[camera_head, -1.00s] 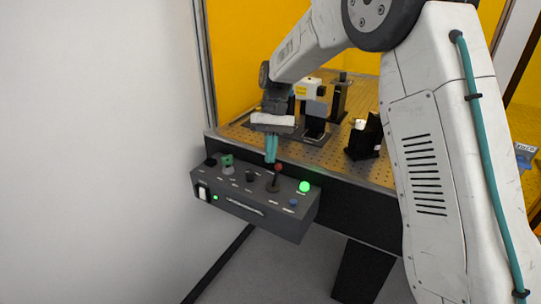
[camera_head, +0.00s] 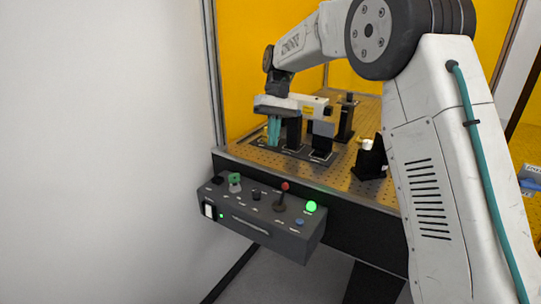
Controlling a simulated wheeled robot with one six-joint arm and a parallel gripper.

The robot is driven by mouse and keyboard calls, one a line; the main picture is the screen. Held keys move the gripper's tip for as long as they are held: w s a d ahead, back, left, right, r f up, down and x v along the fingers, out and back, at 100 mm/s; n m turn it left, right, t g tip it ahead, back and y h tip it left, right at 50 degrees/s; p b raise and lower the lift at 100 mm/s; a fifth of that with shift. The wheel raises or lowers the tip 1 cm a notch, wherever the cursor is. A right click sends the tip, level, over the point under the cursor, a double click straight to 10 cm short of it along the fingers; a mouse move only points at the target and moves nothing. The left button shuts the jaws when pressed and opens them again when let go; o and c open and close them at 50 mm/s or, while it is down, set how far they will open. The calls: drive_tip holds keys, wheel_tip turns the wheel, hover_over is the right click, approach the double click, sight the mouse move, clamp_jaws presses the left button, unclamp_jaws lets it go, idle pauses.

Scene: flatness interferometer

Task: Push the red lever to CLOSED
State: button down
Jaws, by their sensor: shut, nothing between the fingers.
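The red lever (camera_head: 285,187) stands on the top of the grey control box (camera_head: 262,229) at the front edge of the optical table. It has a red knob on a dark stem, which leans slightly. The labels around it are too small to read. My gripper (camera_head: 274,132) has teal fingers, shut and empty, pointing down. It is above and behind the lever in the picture, apart from it, in front of the optics on the table.
The box also carries a lit green lamp (camera_head: 311,206), a green knob (camera_head: 235,180), a blue button (camera_head: 299,222) and a white switch (camera_head: 208,209). Black optic mounts (camera_head: 345,118) stand on the perforated table (camera_head: 258,157). A white wall is at left, yellow panels behind.

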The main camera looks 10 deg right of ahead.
drive_tip(key=shift+v, duration=1)
drive_tip(key=shift+w+d+f, duration=0.1)
drive_tip(key=shift+w+d, duration=0.05)
drive_tip(key=shift+w, duration=0.1)
drive_tip(key=s+d+t, duration=0.2)
drive_tip(key=s+d, duration=0.1)
drive_tip(key=s, duration=1)
drive_tip(key=s+d+m+t+h, duration=0.1)
drive_tip(key=s+d, duration=0.3)
drive_tip(key=s, duration=1)
drive_tip(key=s+d+m+t+h, duration=0.1)
drive_tip(key=s+d+t, duration=0.2)
drive_tip(key=s, duration=1.1)
drive_tip(key=shift+d+f, duration=0.3)
drive_tip(key=shift+f, duration=0.1)
